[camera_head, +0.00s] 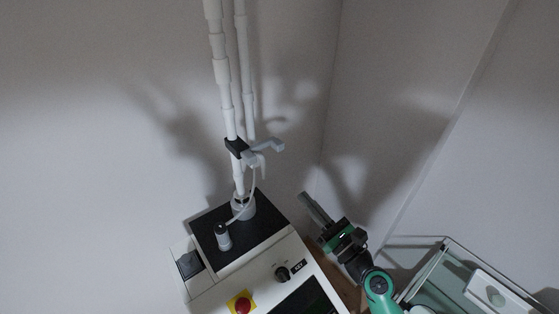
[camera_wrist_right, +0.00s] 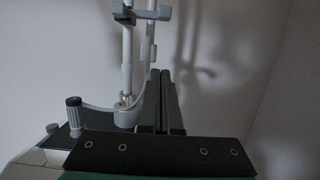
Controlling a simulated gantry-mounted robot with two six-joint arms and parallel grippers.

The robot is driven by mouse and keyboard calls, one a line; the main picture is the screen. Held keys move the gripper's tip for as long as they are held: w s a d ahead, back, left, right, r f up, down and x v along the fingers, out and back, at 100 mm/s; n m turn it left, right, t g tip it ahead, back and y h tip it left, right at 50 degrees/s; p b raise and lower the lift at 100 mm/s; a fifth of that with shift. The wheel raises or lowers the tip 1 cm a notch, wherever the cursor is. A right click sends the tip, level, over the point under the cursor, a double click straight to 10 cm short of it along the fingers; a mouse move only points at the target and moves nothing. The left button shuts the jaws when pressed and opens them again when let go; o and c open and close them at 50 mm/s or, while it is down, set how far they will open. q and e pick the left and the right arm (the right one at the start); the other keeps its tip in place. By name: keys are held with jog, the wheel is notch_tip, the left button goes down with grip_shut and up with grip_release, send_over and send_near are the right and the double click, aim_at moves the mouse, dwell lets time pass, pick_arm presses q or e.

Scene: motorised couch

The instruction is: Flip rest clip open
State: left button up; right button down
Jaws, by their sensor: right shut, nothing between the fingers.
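The rest clip (camera_head: 262,152) is a grey piece with a dark clamp on a white upright pole, sticking out to the right. My right gripper (camera_head: 306,199) is below and to the right of the clip, beside the machine's top, pointing up and left. Its two fingers (camera_wrist_right: 160,76) are together with nothing between them, apart from the clip. My left gripper is not in view.
A machine with a black top (camera_head: 267,235), a red button (camera_head: 242,304) and a black knob (camera_head: 282,273) carries the white pole (camera_head: 223,85). A grey cylinder (camera_head: 222,237) on a cable stands on top. A glass-topped cart (camera_head: 440,268) is at lower right. Walls stand behind.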

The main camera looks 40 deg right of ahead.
jog(key=shift+d+r, duration=0.1)
jog(key=shift+r, duration=0.05)
jog(key=shift+w, duration=0.1)
jog(key=w+r+p, duration=0.3)
jog(key=w+r, duration=0.3)
jog(key=w, duration=0.3)
jog(key=shift+w+d+r, duration=0.3)
jog(key=shift+d, duration=0.15)
